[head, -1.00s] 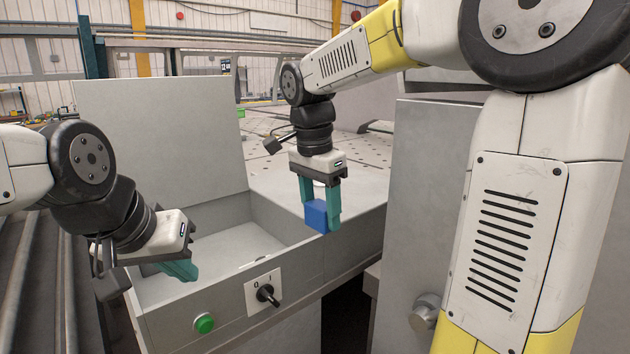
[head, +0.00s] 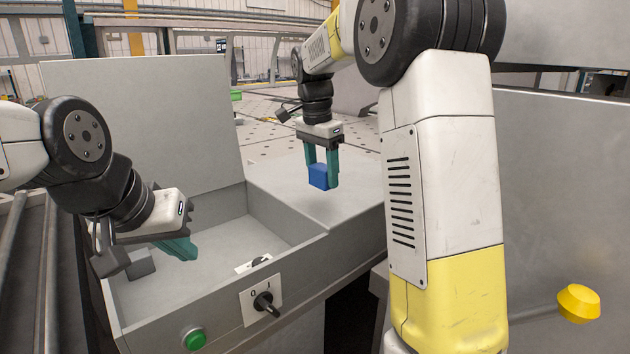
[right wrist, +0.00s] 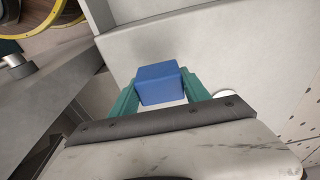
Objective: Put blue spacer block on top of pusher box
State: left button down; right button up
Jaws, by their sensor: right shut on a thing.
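My right gripper (head: 322,180) is shut on the blue spacer block (head: 319,177) and holds it above a grey flat surface, right of the open grey bin. In the right wrist view the blue block (right wrist: 158,85) sits between the teal fingers of the right gripper (right wrist: 158,92). My left gripper (head: 178,248) hangs over the open grey bin (head: 235,290); its teal fingers overlap, so its opening is unclear. I cannot tell for sure which grey housing is the pusher box.
The bin has a raised lid (head: 145,120). A grey block (head: 140,263) lies inside. A rotary switch (head: 265,303) and green button (head: 194,339) are on its front. A perforated table (head: 268,133) lies behind. A yellow knob (head: 578,303) is at right.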

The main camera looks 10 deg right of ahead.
aim_at(324, 194)
jog(key=w, duration=0.3)
jog(key=shift+w+d+f, duration=0.15)
jog(key=shift+w+d, duration=0.15)
jog(key=shift+d, duration=0.1)
jog(key=shift+w+f, duration=0.15)
jog(key=shift+f, duration=1.6)
jog(key=shift+f, duration=0.1)
jog(key=o, duration=1.4)
jog(key=shift+f, duration=0.1)
jog(key=shift+o, duration=0.2)
jog(key=r, duration=0.8)
jog(key=a+r, duration=0.1)
jog(key=r, duration=0.3)
jog(key=shift+s+a+r, duration=0.1)
jog(key=shift+s+r, duration=0.05)
jog(key=shift+s, duration=0.25)
